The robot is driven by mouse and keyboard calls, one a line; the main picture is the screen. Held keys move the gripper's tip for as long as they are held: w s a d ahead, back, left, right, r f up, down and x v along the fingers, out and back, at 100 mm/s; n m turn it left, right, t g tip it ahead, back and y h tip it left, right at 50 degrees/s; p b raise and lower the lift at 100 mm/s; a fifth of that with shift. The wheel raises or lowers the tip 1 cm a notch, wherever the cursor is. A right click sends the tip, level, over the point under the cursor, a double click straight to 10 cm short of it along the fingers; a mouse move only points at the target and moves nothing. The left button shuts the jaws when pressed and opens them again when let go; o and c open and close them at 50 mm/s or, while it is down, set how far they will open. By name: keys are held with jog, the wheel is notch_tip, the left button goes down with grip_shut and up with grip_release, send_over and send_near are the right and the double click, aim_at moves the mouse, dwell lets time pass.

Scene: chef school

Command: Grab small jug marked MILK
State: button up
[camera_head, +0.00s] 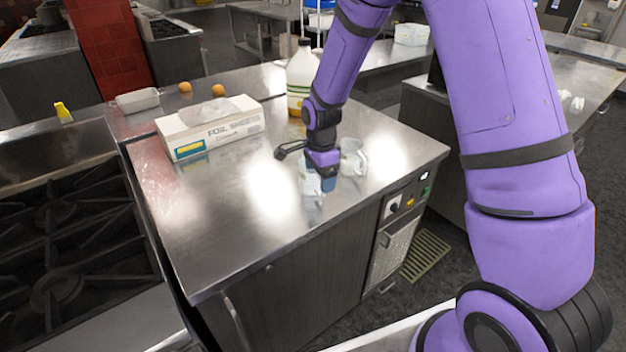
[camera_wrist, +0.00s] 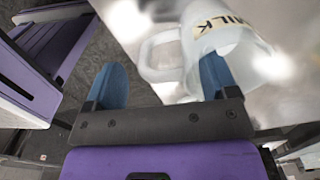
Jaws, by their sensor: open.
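The small jug marked MILK (camera_wrist: 235,40) is whitish and see-through, at the upper right of the wrist view. Its handle points left, above the gap between my fingers. My gripper (camera_wrist: 163,82) is open, with two blue fingers. The right finger overlaps the jug's rim in the picture; I cannot tell if it touches or reaches inside. In the head view my gripper (camera_head: 321,184) is low over the steel counter, with a small clear jug (camera_head: 309,180) partly hidden by it. A second small jug (camera_head: 354,158) stands just to the right. No label is readable there.
A foil sheets box (camera_head: 212,130) lies on the steel counter (camera_head: 220,220), left of my gripper. A large milk-coloured bottle (camera_head: 301,75) stands behind my arm. Two orange-brown round items (camera_head: 218,90) and a white tub (camera_head: 137,100) are at the back left. The front-left counter is clear.

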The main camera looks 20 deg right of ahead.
notch_tip(320, 180, down, 2)
jog(key=shift+f, duration=0.1)
jog(key=c, duration=1.1)
jog(key=shift+r, duration=0.3)
jog(key=shift+r, duration=1.15)
jog(key=s+a+r, duration=0.2)
jog(key=s+a, duration=0.7)
jog(key=s, duration=0.4)
jog(key=shift+r, duration=0.15)
jog(key=shift+a, duration=0.1)
dwell(0.3)
